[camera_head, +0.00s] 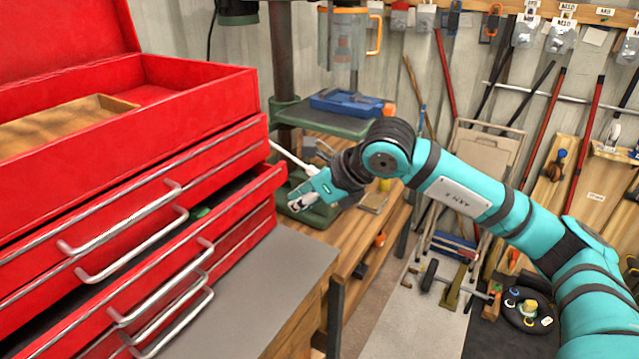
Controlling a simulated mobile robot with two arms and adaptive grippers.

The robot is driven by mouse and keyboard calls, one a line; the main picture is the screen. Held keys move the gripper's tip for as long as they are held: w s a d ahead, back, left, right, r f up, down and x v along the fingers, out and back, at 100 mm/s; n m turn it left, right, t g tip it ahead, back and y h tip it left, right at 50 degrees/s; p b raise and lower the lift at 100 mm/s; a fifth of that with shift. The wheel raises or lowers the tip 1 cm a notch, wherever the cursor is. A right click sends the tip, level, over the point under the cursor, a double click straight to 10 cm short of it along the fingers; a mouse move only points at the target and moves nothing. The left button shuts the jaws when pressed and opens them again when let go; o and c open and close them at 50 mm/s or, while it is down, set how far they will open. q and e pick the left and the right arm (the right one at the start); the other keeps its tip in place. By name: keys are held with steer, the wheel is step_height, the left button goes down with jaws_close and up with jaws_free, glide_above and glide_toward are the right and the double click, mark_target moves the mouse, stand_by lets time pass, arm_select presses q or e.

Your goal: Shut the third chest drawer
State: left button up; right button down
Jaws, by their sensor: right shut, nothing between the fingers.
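A red tool chest (190,101) stands at the left with its lid up. It has several drawers with long silver handles. One drawer, apparently the third from the top (262,190), is pulled part way out. Its dark inside shows, with a small green item in it. The two drawers above it look shut. My right gripper (297,203) is shut and empty, just right of the open drawer's far front corner. I cannot tell whether it touches the drawer. My left gripper is out of view.
A grey surface (272,290) lies below the drawers, on a wooden bench (392,212). Tools hang on the wall at right. Floor (408,310) shows beside the bench.

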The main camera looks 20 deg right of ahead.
mark_target(271, 183)
steer(key=w+a, duration=0.1)
steer(key=w, duration=0.1)
steer(key=w+a, duration=0.3)
steer(key=w, duration=0.1)
steer(key=shift+w+a+r, duration=0.15)
steer(key=shift+a, duration=0.25)
steer(key=shift+d+r, duration=0.15)
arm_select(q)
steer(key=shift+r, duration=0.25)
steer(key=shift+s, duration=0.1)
